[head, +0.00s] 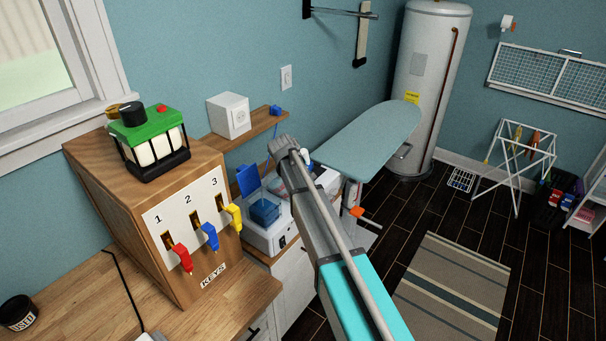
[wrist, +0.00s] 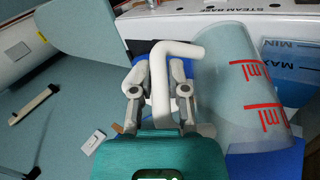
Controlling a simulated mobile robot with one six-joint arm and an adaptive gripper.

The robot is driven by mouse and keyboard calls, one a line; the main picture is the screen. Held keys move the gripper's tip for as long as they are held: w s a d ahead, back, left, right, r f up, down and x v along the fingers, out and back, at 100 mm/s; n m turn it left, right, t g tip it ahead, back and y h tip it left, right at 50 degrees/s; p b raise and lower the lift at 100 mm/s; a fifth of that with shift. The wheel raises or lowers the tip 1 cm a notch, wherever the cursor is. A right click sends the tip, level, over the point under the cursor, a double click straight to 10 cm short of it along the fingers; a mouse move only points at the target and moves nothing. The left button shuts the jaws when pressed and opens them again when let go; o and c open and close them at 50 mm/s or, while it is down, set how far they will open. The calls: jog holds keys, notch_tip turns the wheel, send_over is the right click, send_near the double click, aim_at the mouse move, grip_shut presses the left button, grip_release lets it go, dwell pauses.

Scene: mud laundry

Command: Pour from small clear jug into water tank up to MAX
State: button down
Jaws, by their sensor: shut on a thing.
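The small clear jug (wrist: 232,75) fills the right of the wrist view, with red ml marks and a white handle (wrist: 183,50). My gripper (wrist: 159,82) is shut on this handle. The water tank (head: 265,211) is blue and sits in the white steam base (head: 268,238), its blue lid (head: 248,180) standing up, in the head view. A MIN and MAX label (wrist: 289,62) shows behind the jug in the wrist view. My arm hides most of the jug in the head view. The water levels cannot be made out.
A wooden key box (head: 148,230) with red, blue and yellow keys stands left of the steam base, a green-topped device (head: 152,145) on it. An ironing board (head: 370,135) lies beyond my arm. A wooden shelf (head: 262,127) runs along the wall behind.

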jog(key=shift+a+r+n, duration=0.1)
jog(key=shift+r+n, duration=0.25)
jog(key=shift+n, duration=0.05)
dwell(1.1)
jog(key=shift+s+a+r+n+h+p, duration=0.1)
jog(key=shift+a+r+h+p, duration=0.15)
jog(key=shift+r+h, duration=0.25)
jog(key=shift+w+a+r+n+h+p, duration=0.1)
jog(key=shift+a+r+h+p, duration=0.05)
jog(key=shift+a+r+h, duration=0.3)
jog(key=shift+s+a+r+n+h+p, duration=0.1)
jog(key=shift+r+h+p, duration=0.1)
jog(key=shift+r+h, duration=0.25)
dwell(5.1)
